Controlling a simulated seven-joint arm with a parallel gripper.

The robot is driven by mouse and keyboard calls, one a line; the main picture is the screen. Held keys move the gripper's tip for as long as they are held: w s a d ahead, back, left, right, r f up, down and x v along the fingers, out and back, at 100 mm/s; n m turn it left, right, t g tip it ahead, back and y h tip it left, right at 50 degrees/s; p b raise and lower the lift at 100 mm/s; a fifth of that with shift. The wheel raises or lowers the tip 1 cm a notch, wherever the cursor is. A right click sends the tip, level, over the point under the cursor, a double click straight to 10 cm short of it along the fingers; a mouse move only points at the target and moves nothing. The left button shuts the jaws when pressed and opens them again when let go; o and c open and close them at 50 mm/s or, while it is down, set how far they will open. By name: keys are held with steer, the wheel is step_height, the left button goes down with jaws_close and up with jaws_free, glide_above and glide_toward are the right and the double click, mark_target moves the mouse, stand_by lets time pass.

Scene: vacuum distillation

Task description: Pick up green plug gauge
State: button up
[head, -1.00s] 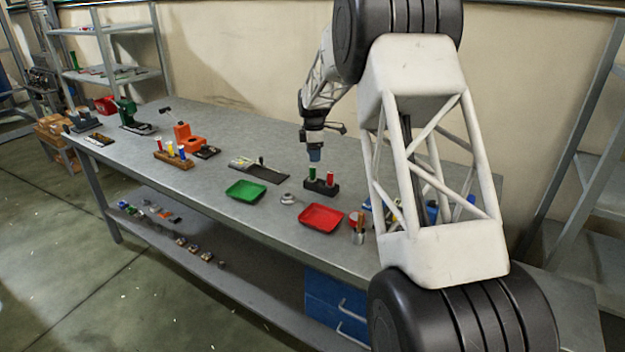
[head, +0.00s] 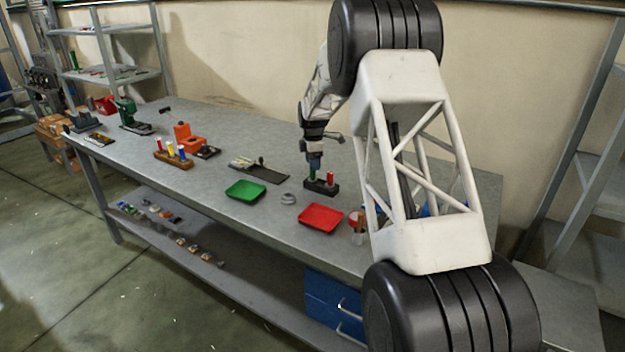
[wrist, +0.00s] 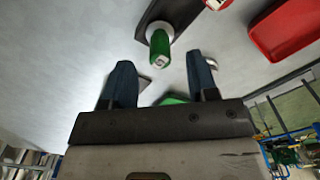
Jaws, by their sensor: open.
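The green plug gauge (head: 312,175) stands upright in a dark block (head: 321,187), beside a red plug gauge (head: 330,178). My gripper (head: 314,166) is directly over the green gauge, close to its top, and hides part of it in the head view. In the wrist view the green gauge (wrist: 160,46) lies ahead of and between the two blue fingertips. My gripper (wrist: 160,75) is open there and nothing is between its jaws. The red gauge (wrist: 217,3) is cut off at the top edge.
A red tray (head: 321,218) and a green tray (head: 246,191) lie nearer the table's front edge, with a grey ring (head: 288,199) between them. A rack with coloured gauges (head: 173,160) stands farther left. The tabletop (head: 225,160) has bare areas around these.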

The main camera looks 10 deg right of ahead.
mark_target(313, 179)
steer(key=shift+f, duration=0.2)
steer(key=shift+f, duration=2.45)
steer(key=shift+c, duration=0.4)
jaws_close()
